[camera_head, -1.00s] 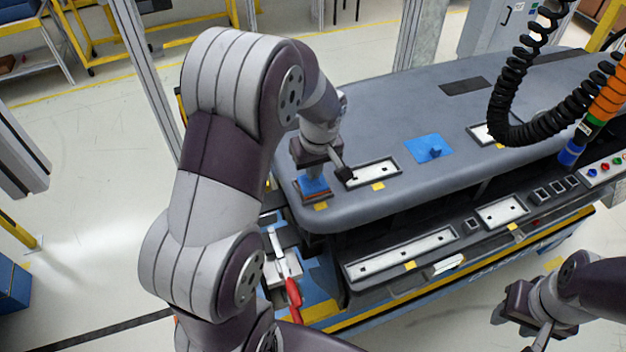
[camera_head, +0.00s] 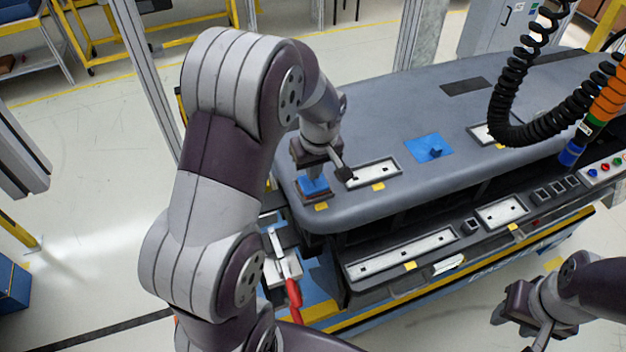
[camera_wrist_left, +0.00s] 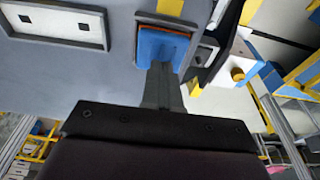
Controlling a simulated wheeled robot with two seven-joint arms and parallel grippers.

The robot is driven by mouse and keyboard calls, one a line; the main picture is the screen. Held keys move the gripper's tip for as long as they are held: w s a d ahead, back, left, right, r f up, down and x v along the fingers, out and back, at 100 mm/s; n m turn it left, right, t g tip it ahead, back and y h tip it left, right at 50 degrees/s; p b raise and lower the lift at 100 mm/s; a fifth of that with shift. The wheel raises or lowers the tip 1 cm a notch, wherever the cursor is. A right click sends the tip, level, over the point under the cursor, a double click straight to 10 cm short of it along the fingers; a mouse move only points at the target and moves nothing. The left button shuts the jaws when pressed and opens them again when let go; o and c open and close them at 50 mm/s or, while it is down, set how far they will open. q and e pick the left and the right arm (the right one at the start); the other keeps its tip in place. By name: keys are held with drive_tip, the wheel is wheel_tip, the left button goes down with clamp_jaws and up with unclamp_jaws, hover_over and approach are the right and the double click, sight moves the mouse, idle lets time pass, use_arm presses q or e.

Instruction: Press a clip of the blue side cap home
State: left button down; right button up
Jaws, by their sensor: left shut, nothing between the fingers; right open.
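The blue side cap (camera_head: 314,188) sits at the near left corner of the grey dashboard, in a dark-rimmed recess. In the left wrist view the cap (camera_wrist_left: 158,46) shows an orange strip along its far edge. My left gripper (camera_head: 314,176) is shut and empty, pointing down at the cap. In the left wrist view its fingertips (camera_wrist_left: 162,68) meet the cap's top near one edge and hide part of it; I cannot tell how deep the clips sit. My right gripper (camera_head: 503,314) is open and empty at the lower right, away from the dashboard.
A white framed slot (camera_head: 374,172) lies right beside the cap. A black coiled hose (camera_head: 500,90) hangs at the right. A red-handled clamp (camera_head: 293,292) stands below the left corner.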

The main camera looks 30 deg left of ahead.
use_arm(q)
drive_tip(key=shift+f+b, duration=0.65)
idle(0.8)
drive_tip(key=shift+s+d+f, duration=0.1)
drive_tip(key=shift+s+f, duration=0.05)
drive_tip(key=shift+f, duration=0.1)
idle(0.5)
drive_tip(key=shift+f+b, duration=0.2)
drive_tip(key=shift+b, duration=0.25)
idle(1.5)
wheel_tip(320, 180, up, 8)
drive_tip(key=p, duration=0.6)
idle(0.4)
